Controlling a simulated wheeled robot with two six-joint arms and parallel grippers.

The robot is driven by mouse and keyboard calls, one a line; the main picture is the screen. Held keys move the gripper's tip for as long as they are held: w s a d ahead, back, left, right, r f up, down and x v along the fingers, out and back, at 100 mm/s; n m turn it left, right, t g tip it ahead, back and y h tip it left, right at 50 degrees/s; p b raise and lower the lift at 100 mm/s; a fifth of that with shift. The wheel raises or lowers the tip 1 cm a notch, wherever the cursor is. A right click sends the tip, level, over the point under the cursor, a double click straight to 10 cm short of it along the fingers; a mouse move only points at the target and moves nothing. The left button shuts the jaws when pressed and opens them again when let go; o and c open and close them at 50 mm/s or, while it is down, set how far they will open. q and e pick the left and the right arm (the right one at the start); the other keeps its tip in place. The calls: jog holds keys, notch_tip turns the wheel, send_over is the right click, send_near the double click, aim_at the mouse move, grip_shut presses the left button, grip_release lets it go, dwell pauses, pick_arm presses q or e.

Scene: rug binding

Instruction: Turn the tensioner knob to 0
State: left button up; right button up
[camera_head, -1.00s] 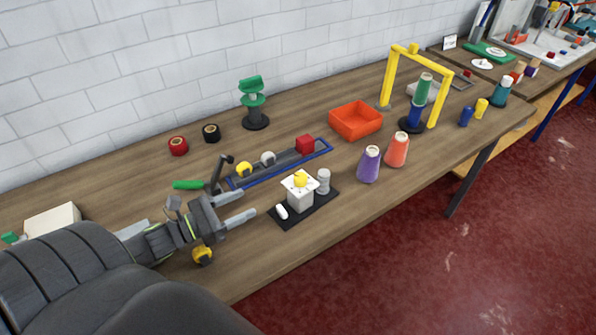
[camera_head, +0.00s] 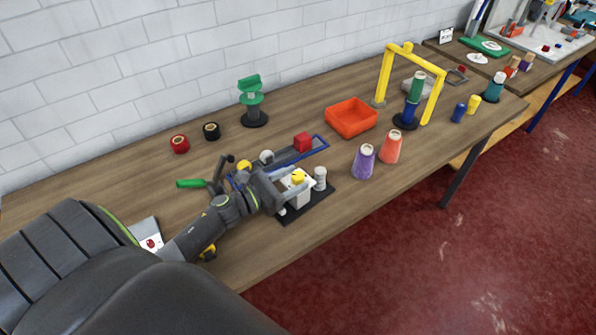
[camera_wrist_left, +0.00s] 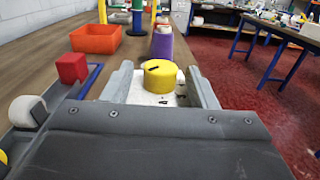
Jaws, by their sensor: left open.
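The tensioner is a white block with a yellow knob (camera_head: 298,176) on top, standing on a black base plate (camera_head: 318,198). In the left wrist view the yellow knob (camera_wrist_left: 160,76) has a dark mark on its top and sits between my two fingers. My left gripper (camera_head: 298,182) is open, with one finger on each side of the knob. A gap shows between each finger and the knob in the wrist view. The white dial face (camera_wrist_left: 150,97) under the knob is partly hidden by the gripper, and its figures cannot be read. My right gripper is not in view.
A blue-framed rail with a red block (camera_head: 303,141) lies behind the tensioner. A grey-white cylinder (camera_head: 320,178) stands close at its right. Purple (camera_head: 363,162) and orange cones, an orange tray (camera_head: 352,117) and a yellow arch (camera_head: 408,52) stand further right. The table front is clear.

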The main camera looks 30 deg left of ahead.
pick_arm(q)
jog(key=shift+x, duration=0.8)
jog(key=shift+w, duration=0.15)
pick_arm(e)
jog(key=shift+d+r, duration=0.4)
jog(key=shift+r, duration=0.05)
pick_arm(q)
jog(key=c, duration=0.9)
jog(key=shift+c, duration=0.2)
